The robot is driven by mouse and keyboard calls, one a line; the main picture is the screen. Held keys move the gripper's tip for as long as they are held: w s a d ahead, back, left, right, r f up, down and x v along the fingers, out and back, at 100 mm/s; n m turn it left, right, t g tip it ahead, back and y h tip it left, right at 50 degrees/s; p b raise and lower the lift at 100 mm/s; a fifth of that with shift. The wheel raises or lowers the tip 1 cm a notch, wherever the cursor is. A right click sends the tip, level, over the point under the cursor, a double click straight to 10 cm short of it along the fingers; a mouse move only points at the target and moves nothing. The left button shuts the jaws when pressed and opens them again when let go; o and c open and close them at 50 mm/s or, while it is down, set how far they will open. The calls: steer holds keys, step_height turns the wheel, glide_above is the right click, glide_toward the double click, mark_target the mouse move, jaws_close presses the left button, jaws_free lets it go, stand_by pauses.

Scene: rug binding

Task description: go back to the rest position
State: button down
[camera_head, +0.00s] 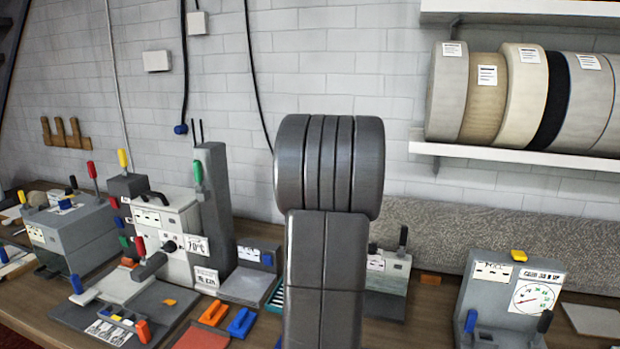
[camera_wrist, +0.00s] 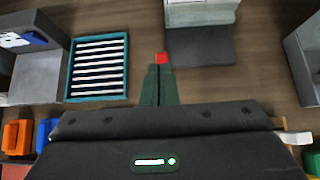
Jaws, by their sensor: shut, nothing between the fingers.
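My gripper (camera_wrist: 160,72) shows in the wrist view, its dark green fingers together over the brown wooden workbench (camera_wrist: 140,22). Nothing shows between the fingers. A small red patch (camera_wrist: 162,58) sits right at the fingertips; I cannot tell whether it is part of them or a thing beyond. In the head view my arm stands upright in the middle, and my gripper is not visible there.
A teal slatted tray (camera_wrist: 98,66) lies left of the fingers, a grey machine base (camera_wrist: 200,46) ahead to the right. In the head view, a dial machine (camera_head: 512,297) stands right, a tall grey machine (camera_head: 214,205) left. A shelf (camera_head: 520,155) with rolls hangs upper right.

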steer(key=shift+r, duration=0.2)
steer(key=shift+s+r, duration=1.3)
steer(key=shift+r, duration=0.95)
steer(key=shift+w+d+f, duration=0.1)
steer(key=shift+w+f, duration=0.6)
steer(key=shift+f, duration=0.6)
steer(key=shift+w+d+f, duration=0.1)
steer(key=shift+w+f, duration=0.65)
steer(key=shift+f, duration=0.6)
steer(key=shift+w+d+f, duration=0.1)
steer(key=shift+w+f, duration=0.6)
steer(key=shift+f, duration=0.6)
